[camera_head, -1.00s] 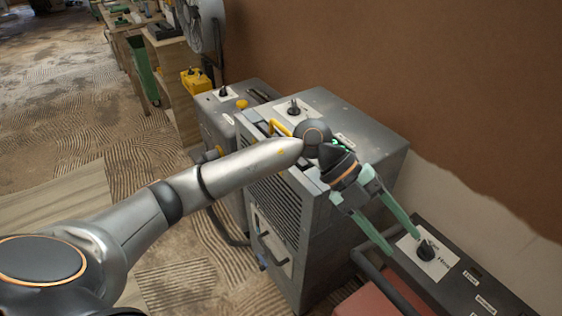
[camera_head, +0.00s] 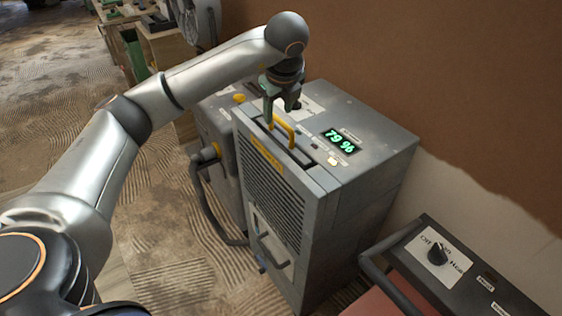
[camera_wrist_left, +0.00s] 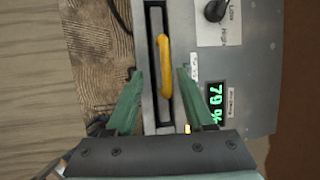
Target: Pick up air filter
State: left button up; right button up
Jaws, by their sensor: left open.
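The air filter shows as a yellow handle (camera_head: 283,130) standing out of a narrow slot in the top front of a grey machine. In the left wrist view the yellow handle (camera_wrist_left: 164,65) lies along a dark slot; the filter body below is hidden inside the machine. My left gripper (camera_head: 279,106) points down just above the handle, with green fingers apart and nothing held. In the left wrist view the left gripper (camera_wrist_left: 160,75) has one finger on each side of the handle's line. I cannot tell any contact. My right gripper is not in view.
The grey machine (camera_head: 370,145) has a lit "79 %" display (camera_head: 341,141) and a dial beside the slot. Another grey machine with a hose (camera_head: 208,195) stands to its left. A dark unit with a dial (camera_head: 437,255) stands at the lower right. A brown wall rises behind.

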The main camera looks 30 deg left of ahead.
aim_at(281, 121)
pick_arm(q)
jog(key=shift+w+d+x, duration=0.15)
jog(key=shift+x, duration=1.4)
jog(key=shift+w+d+x, duration=0.15)
jog(key=shift+x, duration=1.4)
jog(key=shift+c, duration=0.3)
grip_shut()
jog(key=shift+r, duration=0.1)
